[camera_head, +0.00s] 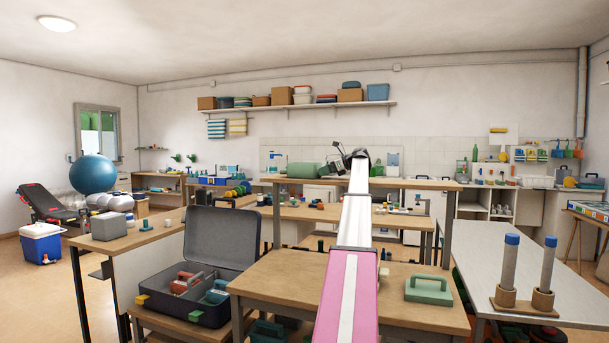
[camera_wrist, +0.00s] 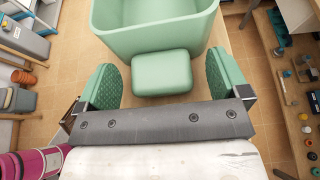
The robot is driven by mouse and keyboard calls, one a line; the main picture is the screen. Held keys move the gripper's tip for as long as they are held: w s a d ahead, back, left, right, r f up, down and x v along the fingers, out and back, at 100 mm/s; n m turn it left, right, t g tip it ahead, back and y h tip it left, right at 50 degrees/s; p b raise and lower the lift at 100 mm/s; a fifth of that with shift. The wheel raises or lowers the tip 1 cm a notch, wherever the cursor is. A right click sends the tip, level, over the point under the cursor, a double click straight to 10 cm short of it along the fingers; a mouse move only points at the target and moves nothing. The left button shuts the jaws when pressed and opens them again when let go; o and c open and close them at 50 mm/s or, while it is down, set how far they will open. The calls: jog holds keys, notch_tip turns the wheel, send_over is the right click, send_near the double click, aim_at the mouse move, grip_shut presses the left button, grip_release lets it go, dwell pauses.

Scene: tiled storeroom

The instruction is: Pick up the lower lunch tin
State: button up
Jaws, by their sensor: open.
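In the wrist view, a pale green block with rounded corners (camera_wrist: 162,73) lies on a wooden surface, between and slightly beyond the fingertips. My gripper (camera_wrist: 164,88) is open, with one green ribbed finger on each side of the block and a gap at both sides. A larger pale green tub-like thing (camera_wrist: 155,38) stands just beyond the block. I cannot tell for sure which is the lower lunch tin. In the head view, my gripper (camera_head: 358,156) is far out above the raised bench shelf, its fingers too small to make out.
In the head view, a green case with a handle (camera_head: 428,290) sits on the near wooden bench (camera_head: 275,275). A green rounded thing (camera_head: 303,170) lies on the raised shelf. An open grey toolbox (camera_head: 222,240) stands left. Two blue-capped cylinders (camera_head: 510,262) stand right.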

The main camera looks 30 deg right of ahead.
jog(key=c, duration=1.1)
jog(key=shift+c, duration=0.2)
jog(key=shift+r, duration=0.15)
